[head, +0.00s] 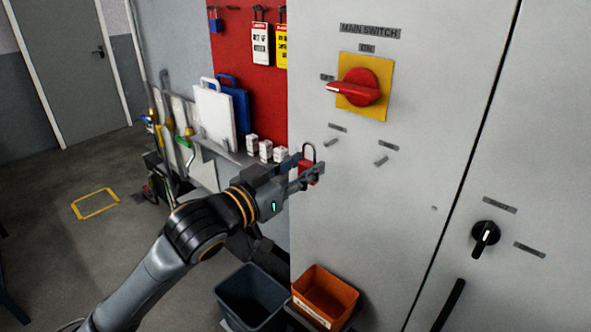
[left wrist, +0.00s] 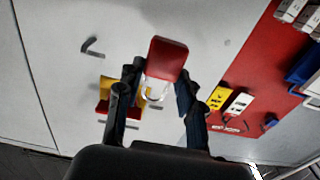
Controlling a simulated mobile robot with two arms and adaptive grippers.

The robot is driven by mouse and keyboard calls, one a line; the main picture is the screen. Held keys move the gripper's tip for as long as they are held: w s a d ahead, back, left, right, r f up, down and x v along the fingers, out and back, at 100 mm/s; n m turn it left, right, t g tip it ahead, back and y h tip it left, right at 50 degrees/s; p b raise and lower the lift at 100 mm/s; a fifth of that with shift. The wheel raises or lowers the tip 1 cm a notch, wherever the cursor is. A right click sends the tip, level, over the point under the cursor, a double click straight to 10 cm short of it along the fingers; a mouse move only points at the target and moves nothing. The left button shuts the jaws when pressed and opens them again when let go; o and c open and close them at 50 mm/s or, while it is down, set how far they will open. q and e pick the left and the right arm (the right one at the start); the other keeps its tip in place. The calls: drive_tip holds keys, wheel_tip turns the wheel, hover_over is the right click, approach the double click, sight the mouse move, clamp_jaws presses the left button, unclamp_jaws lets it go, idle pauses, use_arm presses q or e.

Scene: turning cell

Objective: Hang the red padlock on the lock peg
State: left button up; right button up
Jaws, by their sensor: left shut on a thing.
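My left gripper (head: 311,169) is shut on the red padlock (head: 306,172) in front of the grey cabinet. The padlock's metal shackle points up in the head view. In the left wrist view, the padlock's red body (left wrist: 168,56) sits between the fingertips (left wrist: 158,82), with the shackle toward the palm. Two small pegs stick out of the cabinet under small labels: a left peg (head: 331,142) and a right peg (head: 381,161). The padlock is left of and below the left peg, apart from it. The label text is too small to read. My right gripper is not in view.
The red main switch (head: 358,88) on its yellow plate (head: 374,110) is above the pegs. A red board (head: 232,40) with hanging tags and a shelf (head: 222,150) with white boxes stand left. An orange bin (head: 325,292) and a dark bin (head: 250,295) are below.

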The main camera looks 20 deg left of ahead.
use_arm(q)
drive_tip(key=shift+f+x, duration=0.25)
drive_tip(key=shift+x, duration=0.85)
drive_tip(key=shift+f+x, duration=0.25)
drive_tip(key=shift+x, duration=0.85)
drive_tip(key=shift+f+x, duration=0.3)
drive_tip(key=shift+x, duration=0.85)
